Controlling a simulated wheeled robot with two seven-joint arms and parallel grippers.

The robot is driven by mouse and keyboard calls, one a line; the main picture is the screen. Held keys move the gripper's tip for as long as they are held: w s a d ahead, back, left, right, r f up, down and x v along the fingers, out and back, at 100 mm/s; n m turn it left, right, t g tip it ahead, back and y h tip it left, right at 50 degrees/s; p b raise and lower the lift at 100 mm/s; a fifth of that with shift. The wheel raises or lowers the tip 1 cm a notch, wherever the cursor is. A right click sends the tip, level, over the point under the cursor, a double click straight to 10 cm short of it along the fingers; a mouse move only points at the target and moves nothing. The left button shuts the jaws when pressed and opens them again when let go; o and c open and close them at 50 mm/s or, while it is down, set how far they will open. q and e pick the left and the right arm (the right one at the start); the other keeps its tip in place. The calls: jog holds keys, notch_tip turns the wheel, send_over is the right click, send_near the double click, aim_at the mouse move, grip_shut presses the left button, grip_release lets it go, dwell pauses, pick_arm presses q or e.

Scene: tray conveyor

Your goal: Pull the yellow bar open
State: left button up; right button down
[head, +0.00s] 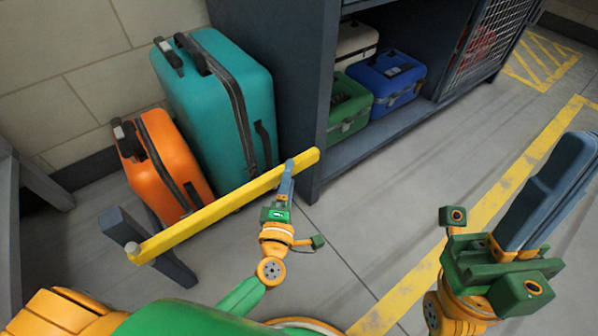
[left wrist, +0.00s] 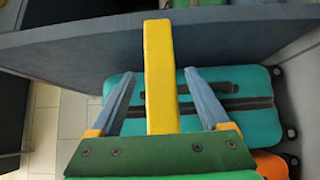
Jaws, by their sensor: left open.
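The yellow bar (head: 222,206) spans in front of the suitcases, from a dark post (head: 122,226) at lower left to the dark shelf unit (head: 322,110). My left gripper (head: 287,178) is at the bar's right end, near the shelf unit. In the left wrist view the yellow bar (left wrist: 160,90) runs between the two open fingers of the left gripper (left wrist: 160,75), with a gap on each side. My right gripper (head: 550,190) is raised at the right, away from the bar; its finger gap is not clear.
A teal suitcase (head: 215,100) and an orange suitcase (head: 165,160) stand behind the bar by the wall. Green (head: 348,108), blue (head: 385,78) and cream (head: 355,42) cases sit on the low shelf. The floor at the right is clear, with yellow markings.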

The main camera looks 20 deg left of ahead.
pick_arm(q)
jog(key=w, duration=0.3)
jog(key=shift+w+a+b, duration=0.25)
jog(key=shift+w+b, duration=0.05)
jog(key=shift+w, duration=0.05)
grip_shut()
dwell(1.0)
